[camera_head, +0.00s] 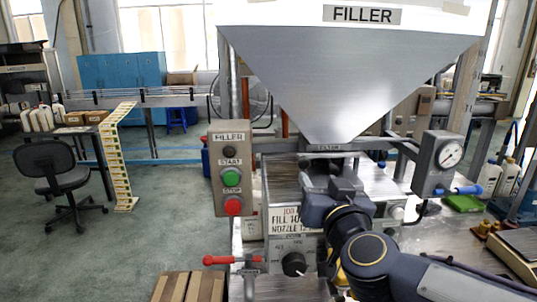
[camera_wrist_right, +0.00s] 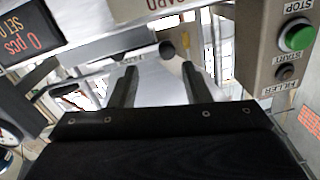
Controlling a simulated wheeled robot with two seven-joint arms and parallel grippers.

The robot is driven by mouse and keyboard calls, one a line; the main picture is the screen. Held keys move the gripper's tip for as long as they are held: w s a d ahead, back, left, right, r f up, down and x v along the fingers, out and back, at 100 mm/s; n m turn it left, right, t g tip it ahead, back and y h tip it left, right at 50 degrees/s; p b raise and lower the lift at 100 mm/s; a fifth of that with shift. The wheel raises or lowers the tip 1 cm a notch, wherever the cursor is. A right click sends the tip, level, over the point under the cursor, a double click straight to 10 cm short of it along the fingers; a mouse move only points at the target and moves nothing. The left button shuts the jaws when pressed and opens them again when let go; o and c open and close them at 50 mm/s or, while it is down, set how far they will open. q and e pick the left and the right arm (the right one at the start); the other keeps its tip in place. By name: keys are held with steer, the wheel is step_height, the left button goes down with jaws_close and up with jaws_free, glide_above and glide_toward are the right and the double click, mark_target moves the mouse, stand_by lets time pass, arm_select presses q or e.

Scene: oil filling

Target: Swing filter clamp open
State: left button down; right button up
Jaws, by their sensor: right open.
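The filter housing (camera_head: 328,148), with a small label, sits right under the tip of the grey hopper. The clamp itself is hard to make out in the head view, partly hidden by my right gripper (camera_head: 318,172), which reaches up in front of the housing. In the right wrist view my right gripper (camera_wrist_right: 160,85) is open, its two dark fingers apart with nothing between their tips. A dark round knob (camera_wrist_right: 167,50) shows just beyond and between the fingertips, apart from them; it looks like the clamp's handle, but I cannot be sure. My left gripper is out of view.
The hopper (camera_head: 345,75) hangs above. The button box (camera_head: 231,170) with green and red buttons stands left of the housing, and the pressure gauge (camera_head: 438,163) to its right. A red-handled lever (camera_head: 232,260) is low in front. Open floor lies at the left.

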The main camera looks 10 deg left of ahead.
mark_target(305, 164)
steer(key=x, duration=0.5)
steer(key=a+x, duration=0.1)
steer(key=x, duration=0.2)
steer(key=shift+w+r, duration=0.1)
steer(key=shift+r, duration=0.05)
jaws_close()
